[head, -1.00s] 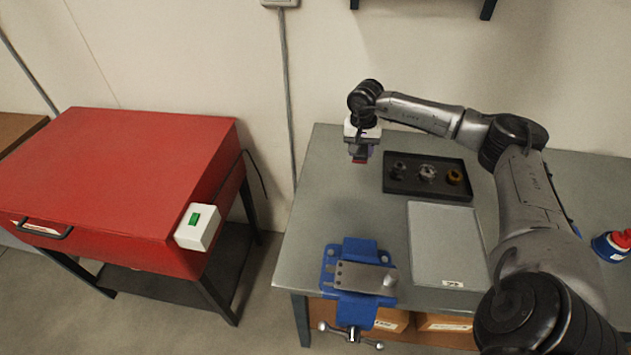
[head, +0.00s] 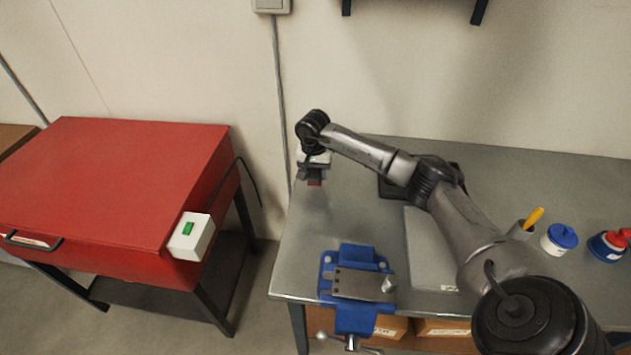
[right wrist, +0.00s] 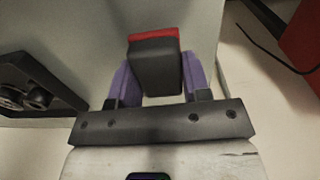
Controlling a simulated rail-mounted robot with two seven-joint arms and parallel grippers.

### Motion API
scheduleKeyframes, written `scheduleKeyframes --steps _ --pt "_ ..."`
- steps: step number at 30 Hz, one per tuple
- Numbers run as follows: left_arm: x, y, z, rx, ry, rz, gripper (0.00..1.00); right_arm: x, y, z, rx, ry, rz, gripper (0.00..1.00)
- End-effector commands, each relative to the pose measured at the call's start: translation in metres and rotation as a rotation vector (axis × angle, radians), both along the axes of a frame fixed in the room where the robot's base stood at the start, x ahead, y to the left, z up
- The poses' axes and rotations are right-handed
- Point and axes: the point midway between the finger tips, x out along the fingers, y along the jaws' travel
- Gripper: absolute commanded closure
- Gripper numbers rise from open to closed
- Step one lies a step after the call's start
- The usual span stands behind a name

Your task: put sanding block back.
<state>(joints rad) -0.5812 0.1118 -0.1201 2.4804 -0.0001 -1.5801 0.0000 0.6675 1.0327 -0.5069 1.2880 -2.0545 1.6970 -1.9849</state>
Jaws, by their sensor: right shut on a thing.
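My right gripper (head: 314,178) is over the back left corner of the grey workbench. It is shut on the sanding block (right wrist: 154,62), a dark block with a red face. In the right wrist view the block sits between the two purple fingers, with grey bench top beyond it. In the head view only a small red part of the block (head: 315,183) shows below the gripper. The gap between block and bench is hard to judge. My left gripper is not in view.
A blue vise (head: 355,259) with a metal plate stands at the bench's front left. A black tray (right wrist: 38,82) and a pale mat (head: 424,262) are partly behind my arm. Blue-lidded (head: 562,237) and red-topped (head: 612,243) containers stand right. A red cabinet (head: 110,180) is left of the bench.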

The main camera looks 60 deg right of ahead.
Motion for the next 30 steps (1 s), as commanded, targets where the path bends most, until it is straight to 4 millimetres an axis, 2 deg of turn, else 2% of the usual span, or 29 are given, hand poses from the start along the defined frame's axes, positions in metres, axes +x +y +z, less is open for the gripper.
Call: scheduleKeyframes --steps 9,21,22,30 --pt "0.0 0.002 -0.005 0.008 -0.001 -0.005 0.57 -0.001 0.001 -0.037 0.001 0.002 0.0 0.94" --pt "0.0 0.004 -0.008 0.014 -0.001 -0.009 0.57 -0.001 0.0 -0.042 0.0 0.001 0.0 0.94" --pt "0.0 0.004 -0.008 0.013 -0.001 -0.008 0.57 0.0 0.0 -0.041 0.0 0.001 0.0 0.55" --pt "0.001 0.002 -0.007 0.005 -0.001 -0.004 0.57 -0.001 0.0 -0.04 0.0 0.001 0.0 0.31"
